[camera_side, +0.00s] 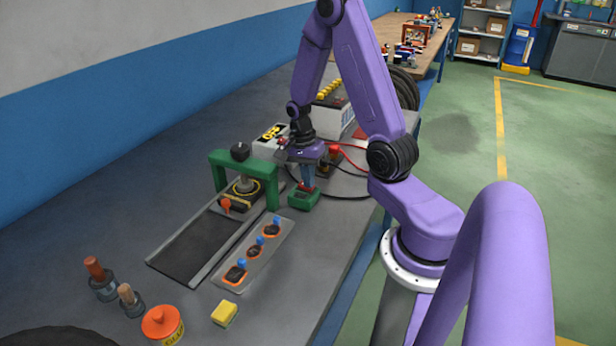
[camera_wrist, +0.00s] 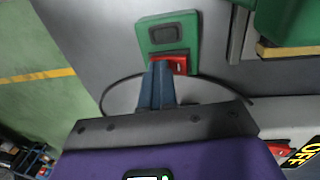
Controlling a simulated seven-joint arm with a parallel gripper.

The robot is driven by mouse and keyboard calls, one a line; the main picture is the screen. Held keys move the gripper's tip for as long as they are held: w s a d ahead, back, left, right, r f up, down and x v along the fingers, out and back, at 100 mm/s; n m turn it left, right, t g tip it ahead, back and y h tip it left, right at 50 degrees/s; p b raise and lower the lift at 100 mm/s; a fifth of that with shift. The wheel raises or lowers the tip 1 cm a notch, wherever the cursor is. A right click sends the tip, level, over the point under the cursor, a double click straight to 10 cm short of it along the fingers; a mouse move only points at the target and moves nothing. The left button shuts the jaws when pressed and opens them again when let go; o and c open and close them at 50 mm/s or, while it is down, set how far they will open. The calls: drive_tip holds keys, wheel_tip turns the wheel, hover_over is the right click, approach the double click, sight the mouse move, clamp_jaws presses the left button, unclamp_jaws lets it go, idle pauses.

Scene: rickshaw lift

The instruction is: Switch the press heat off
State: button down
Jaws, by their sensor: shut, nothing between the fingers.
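A small green switch box (camera_side: 303,201) lies on the bench beside the green press frame (camera_side: 270,178). In the wrist view the switch box (camera_wrist: 167,20) has a dark rocker-like part and a red piece (camera_wrist: 181,65) at its near end. My gripper (camera_side: 307,187) is shut and empty, pointing down over the box. In the wrist view my gripper (camera_wrist: 160,66) has its blue fingertips at or just above the red piece; I cannot tell if they touch.
A tray with several blue-topped orange and black patches (camera_side: 256,250) lies in front of the box. A yellow block (camera_side: 224,314), an orange-lidded tin (camera_side: 162,324) and wooden-handled tools stand nearer. Red and black cables (camera_side: 350,152) run behind my gripper.

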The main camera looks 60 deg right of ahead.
sight(301, 184)
drive_tip(key=shift+s+f, duration=0.15)
drive_tip(key=shift+f, duration=0.1)
drive_tip(key=shift+w+a+r, duration=0.1)
drive_tip(key=shift+w+r, duration=0.05)
drive_tip(key=shift+w, duration=0.75)
drive_tip(key=shift+r, duration=0.1)
drive_tip(key=shift+w+r, duration=0.15)
drive_tip(key=shift+r, duration=0.1)
wheel_tip(301, 184, up, 14)
drive_tip(key=shift+f+g, duration=0.25)
drive_tip(key=shift+g, duration=0.05)
drive_tip(key=shift+w+r, duration=0.1)
drive_tip(key=shift+w, duration=0.05)
idle(0.5)
